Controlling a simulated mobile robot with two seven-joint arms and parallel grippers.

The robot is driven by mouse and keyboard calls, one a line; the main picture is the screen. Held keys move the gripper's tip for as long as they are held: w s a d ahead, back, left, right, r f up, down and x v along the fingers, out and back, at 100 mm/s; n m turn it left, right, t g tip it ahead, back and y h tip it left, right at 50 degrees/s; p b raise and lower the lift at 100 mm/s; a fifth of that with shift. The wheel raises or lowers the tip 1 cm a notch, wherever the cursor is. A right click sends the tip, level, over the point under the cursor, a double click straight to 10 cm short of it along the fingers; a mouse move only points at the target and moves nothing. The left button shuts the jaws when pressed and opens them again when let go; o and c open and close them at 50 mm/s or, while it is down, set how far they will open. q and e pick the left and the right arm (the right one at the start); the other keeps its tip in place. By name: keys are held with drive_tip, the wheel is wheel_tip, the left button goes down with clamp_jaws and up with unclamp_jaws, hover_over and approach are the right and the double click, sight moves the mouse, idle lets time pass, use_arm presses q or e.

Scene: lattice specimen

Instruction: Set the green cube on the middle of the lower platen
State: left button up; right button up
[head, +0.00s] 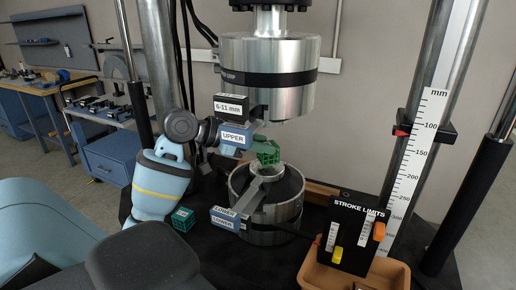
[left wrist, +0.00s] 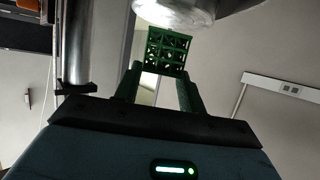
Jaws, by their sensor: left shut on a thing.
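The green cube (head: 268,152), an open lattice block, hangs in the gap between the upper and lower platens, apart from the lower one. My left gripper (head: 260,146) is shut on it; the fingers are partly hidden in the head view. In the left wrist view the cube (left wrist: 167,51) sits between the fingertips of my left gripper (left wrist: 160,78), below the edge of the shiny upper platen (left wrist: 176,12). The lower platen (head: 240,181) is a round metal cylinder below the cube. My right gripper is not in view.
The upper platen (head: 268,85) hangs close above. A small teal cube (head: 183,219) lies at left. The STROKE LIMITS panel (head: 352,236), orange tray (head: 330,280) and scaled column (head: 420,130) stand at right.

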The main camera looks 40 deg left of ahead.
use_arm(q)
drive_tip(key=shift+s+f, duration=0.1)
drive_tip(key=shift+f, duration=0.65)
drive_tip(key=shift+f, duration=0.1)
drive_tip(key=o, duration=1)
drive_tip(key=shift+o, duration=0.2)
drive_tip(key=v, duration=1.2)
